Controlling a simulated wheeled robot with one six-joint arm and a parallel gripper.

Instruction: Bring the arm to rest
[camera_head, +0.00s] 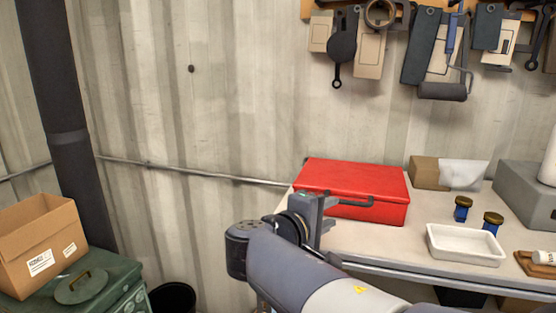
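My gripper (322,208) is at the end of my arm, which reaches in from the bottom of the head view and bends at the wrist. The gripper is in front of the left part of a closed red case (352,180) and overlaps it in the picture. Whether it touches the case I cannot tell. I see the gripper edge-on, so its finger gap is hidden. No held object shows.
The workbench (375,240) bears a white tray (465,245), two small blue jars (462,209) and a cardboard box (425,172). At left, an open carton (35,240) stands on a green cabinet (120,275). Tools hang on the corrugated wall (220,90).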

